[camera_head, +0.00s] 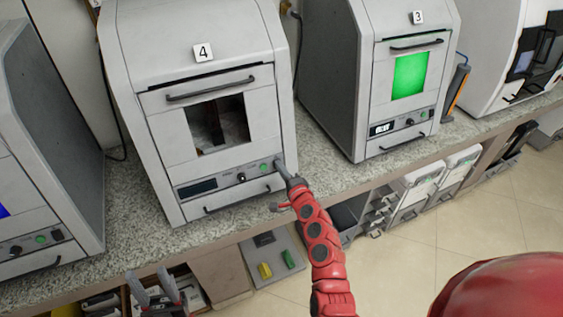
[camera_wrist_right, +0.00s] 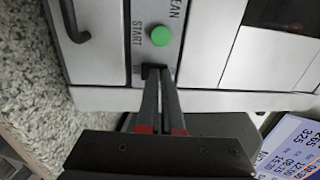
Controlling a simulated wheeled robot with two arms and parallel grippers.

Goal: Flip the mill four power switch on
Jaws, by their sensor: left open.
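Mill four (camera_head: 207,66) is the grey box with a "4" label on the counter, left of centre in the head view. Its display (camera_head: 197,188) is dark, with a black knob and green button (camera_head: 263,167) beside it. The right wrist view shows the START button (camera_wrist_right: 160,36) and a small black switch (camera_wrist_right: 152,70) near the panel edge. My right gripper (camera_head: 282,168) is shut, its fingertips (camera_wrist_right: 160,72) at the switch; whether they touch it is unclear, and they partly hide it. My left gripper (camera_head: 153,284) is open and empty, low in front of the counter.
Mill three (camera_head: 410,75), with a lit green window, stands to the right. Another mill (camera_head: 40,215) stands at the left edge. The counter (camera_head: 135,195) is bare between the machines. Open shelves (camera_head: 225,275) and drawers lie below it.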

